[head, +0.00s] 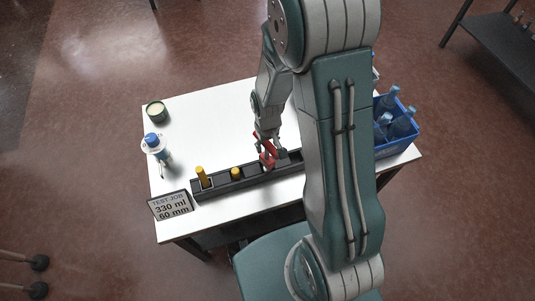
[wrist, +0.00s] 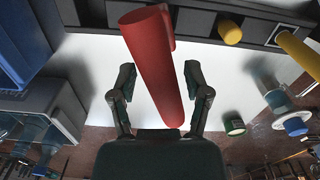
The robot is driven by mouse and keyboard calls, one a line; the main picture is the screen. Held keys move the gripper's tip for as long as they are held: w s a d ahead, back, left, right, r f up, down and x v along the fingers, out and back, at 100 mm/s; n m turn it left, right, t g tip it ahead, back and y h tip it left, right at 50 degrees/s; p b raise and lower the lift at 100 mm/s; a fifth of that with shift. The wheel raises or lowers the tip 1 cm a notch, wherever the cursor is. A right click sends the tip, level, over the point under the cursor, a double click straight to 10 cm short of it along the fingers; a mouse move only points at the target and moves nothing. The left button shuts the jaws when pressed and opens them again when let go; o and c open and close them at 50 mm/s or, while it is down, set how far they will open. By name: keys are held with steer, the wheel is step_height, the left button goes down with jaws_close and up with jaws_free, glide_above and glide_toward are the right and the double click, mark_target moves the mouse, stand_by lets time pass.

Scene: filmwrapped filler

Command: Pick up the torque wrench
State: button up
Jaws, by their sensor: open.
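A red tool with a thick round handle, which I take to be the torque wrench (head: 267,157), stands tilted at the black rack (head: 220,186) on the white table. In the wrist view its red handle (wrist: 152,60) runs between my two fingers, with its end near my palm. My gripper (head: 268,143) is over the rack at the handle. In the wrist view my gripper (wrist: 160,78) is open, with a finger on each side of the handle and gaps showing beside it. The tool's lower part is hidden.
Two yellow-topped items, one taller (head: 202,176) and one short (head: 236,174), stand in the rack left of the red tool. A blue crate of bottles (head: 408,138) is at the right. A blue-capped bottle (head: 153,142), a green tin (head: 157,112) and a sign (head: 171,205) are at left.

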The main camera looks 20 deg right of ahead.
steer(key=shift+a+f, duration=0.2)
steer(key=shift+f, duration=0.9)
steer(key=shift+d, duration=0.1)
jaws_close()
steer(key=shift+r, duration=0.1)
